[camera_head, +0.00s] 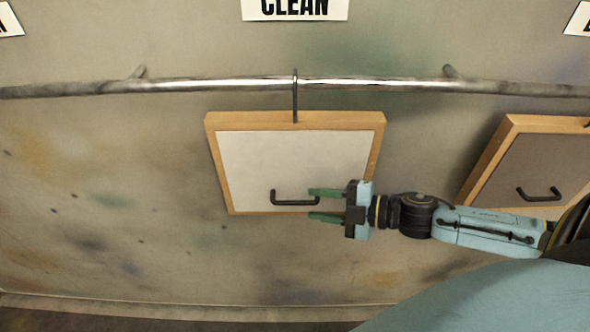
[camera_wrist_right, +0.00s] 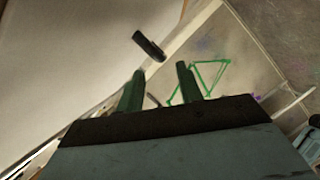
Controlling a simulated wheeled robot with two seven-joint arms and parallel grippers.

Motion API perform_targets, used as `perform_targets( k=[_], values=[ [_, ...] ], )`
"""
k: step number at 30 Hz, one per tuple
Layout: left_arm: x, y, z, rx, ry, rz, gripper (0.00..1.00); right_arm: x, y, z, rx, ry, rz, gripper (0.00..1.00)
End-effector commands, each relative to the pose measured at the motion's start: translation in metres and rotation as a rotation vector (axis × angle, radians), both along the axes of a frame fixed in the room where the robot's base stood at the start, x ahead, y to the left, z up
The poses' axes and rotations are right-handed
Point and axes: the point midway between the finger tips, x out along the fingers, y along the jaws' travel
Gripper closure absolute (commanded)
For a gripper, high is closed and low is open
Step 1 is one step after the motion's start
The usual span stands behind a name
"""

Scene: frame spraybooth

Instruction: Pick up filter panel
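A filter panel (camera_head: 290,155) with a white face and a wooden frame hangs by a hook from a metal rail under the CLEAN sign. Its black handle (camera_head: 294,199) is low on the face. My right gripper (camera_head: 326,204) is open, its green fingers pointing left beside the handle's right end. In the right wrist view, the handle (camera_wrist_right: 149,46) stands ahead of the two spread fingers (camera_wrist_right: 158,88), with nothing between them. Whether a finger touches the handle I cannot tell. My left gripper is not in view.
A second panel (camera_head: 540,165), with a grey-brown face and black handle, hangs at the right. The metal rail (camera_head: 200,86) runs across the wall above. The paint-stained wall left of the white panel is clear. A CLEAN sign (camera_head: 294,8) is at the top.

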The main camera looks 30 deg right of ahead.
Motion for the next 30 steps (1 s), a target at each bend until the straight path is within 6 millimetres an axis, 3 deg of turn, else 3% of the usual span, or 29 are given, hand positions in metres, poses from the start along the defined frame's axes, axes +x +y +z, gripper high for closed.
perform_targets(
  k=[11, 22, 30],
  values=[
    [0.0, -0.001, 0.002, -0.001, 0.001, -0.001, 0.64, 0.014, 0.011, -0.004, 0.0, -0.001, 0.0, 0.64],
    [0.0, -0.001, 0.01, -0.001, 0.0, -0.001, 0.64, 0.044, 0.035, -0.016, 0.001, -0.002, 0.0, 0.64],
    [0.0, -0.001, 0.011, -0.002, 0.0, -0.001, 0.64, 0.047, 0.038, -0.019, 0.0, 0.0, 0.0, 0.64]
  ],
)
